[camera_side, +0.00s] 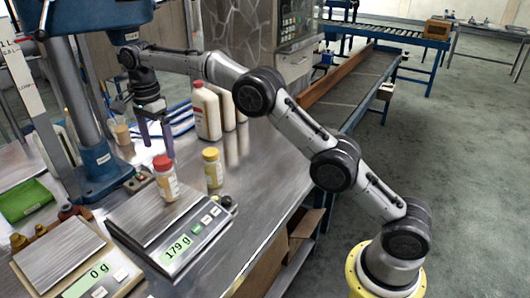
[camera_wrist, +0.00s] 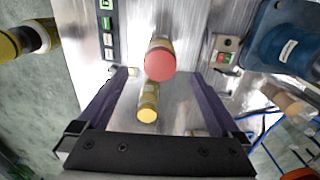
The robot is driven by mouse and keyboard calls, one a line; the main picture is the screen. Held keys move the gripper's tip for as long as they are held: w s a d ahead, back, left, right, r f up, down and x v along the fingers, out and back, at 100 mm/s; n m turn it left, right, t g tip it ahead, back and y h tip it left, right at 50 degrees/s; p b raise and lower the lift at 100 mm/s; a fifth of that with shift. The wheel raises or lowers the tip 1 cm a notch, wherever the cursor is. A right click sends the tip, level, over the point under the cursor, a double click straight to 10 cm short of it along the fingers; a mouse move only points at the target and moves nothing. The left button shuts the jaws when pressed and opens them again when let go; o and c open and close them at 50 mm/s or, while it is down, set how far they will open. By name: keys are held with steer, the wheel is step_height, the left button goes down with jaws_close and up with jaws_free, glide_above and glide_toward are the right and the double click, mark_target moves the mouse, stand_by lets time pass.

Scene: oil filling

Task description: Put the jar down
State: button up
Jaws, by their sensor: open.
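The jar with the red lid (camera_side: 165,178) stands upright on the metal plate of the scale (camera_side: 148,212), whose display reads 179 g. In the wrist view, the red lid (camera_wrist: 160,64) shows just beyond the fingertips, near the middle between them. My gripper (camera_side: 155,149) is above and behind this jar in the side view, with its fingers pointing down. In the wrist view, my gripper (camera_wrist: 162,74) has its two dark fingers wide apart with nothing held. A smaller jar with a yellow lid (camera_side: 212,168) stands on the table to the right; it also shows in the wrist view (camera_wrist: 148,103).
White bottles (camera_side: 207,112) stand behind on the table. A second scale (camera_side: 62,262) reads 0 g at front left. A cup (camera_side: 122,132) stands near the column.

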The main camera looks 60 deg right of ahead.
steer(key=s+d+r+n+t, duration=0.2)
steer(key=s+r+n, duration=0.4)
steer(key=s, duration=0.4)
steer(key=s+d+r+n+t, duration=0.1)
steer(key=s+d+r+n, duration=0.2)
steer(key=s+r, duration=0.55)
steer(key=s+d+f+n+t, duration=0.1)
steer(key=s+f+n, duration=0.3)
steer(key=s, duration=0.8)
steer(key=s+d+f+n+t, duration=0.1)
steer(key=s+f+n, duration=0.4)
steer(key=s, duration=0.7)
steer(key=shift+f+t, duration=0.3)
steer(key=shift+f, duration=0.3)
stand_by(1.2)
